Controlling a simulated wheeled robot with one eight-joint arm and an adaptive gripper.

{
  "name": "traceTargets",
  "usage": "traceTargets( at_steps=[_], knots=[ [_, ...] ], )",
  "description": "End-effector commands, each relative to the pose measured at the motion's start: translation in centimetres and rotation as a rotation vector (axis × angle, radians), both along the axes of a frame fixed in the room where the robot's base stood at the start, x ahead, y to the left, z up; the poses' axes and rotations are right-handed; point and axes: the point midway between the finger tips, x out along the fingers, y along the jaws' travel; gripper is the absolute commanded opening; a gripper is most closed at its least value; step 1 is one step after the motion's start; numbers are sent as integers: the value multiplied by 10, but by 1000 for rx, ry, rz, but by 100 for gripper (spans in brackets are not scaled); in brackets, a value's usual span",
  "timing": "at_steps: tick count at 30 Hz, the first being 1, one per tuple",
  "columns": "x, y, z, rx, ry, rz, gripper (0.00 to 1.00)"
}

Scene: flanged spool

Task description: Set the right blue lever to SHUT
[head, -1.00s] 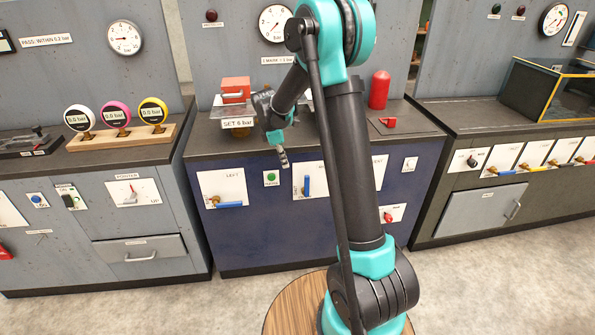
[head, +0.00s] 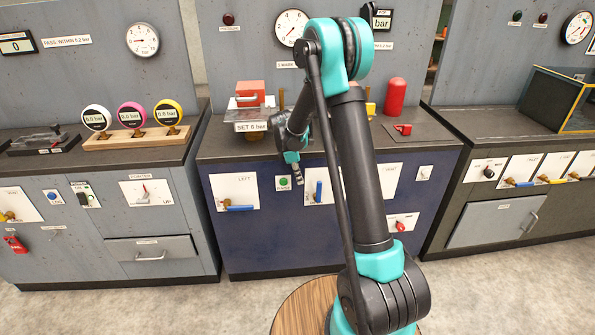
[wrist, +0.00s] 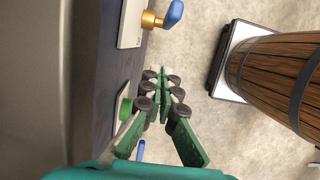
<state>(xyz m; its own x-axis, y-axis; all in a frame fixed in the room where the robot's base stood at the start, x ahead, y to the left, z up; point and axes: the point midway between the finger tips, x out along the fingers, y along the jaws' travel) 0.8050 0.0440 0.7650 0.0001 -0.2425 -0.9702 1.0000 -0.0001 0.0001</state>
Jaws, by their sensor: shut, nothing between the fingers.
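On the blue cabinet, the left blue lever (head: 240,208) lies level on a white panel marked LEFT. The right blue lever (head: 318,191) stands upright on the neighbouring white panel, whose label is mostly hidden by my arm. My gripper (head: 299,181) is shut and empty, in front of the cabinet between the green button and the upright lever. In the wrist view my closed fingers (wrist: 160,82) are apart from the right lever (wrist: 174,13), which sits on a brass stem at the top. The tip of the left lever (wrist: 141,150) shows at the bottom.
A green button (head: 283,183) sits between the two lever panels. A further white panel (head: 390,178) is partly behind my arm, with a red handle (head: 399,225) below.

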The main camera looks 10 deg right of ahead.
Motion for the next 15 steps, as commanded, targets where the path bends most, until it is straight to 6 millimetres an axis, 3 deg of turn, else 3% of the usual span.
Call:
traceTargets(
  at_steps=[5,9,15],
  knots=[
    [0,-9,-34,0,0,-1,0],
    [0,-30,-34,0,0,-3,0],
    [0,-46,-33,0,1,-1,0]
  ],
)
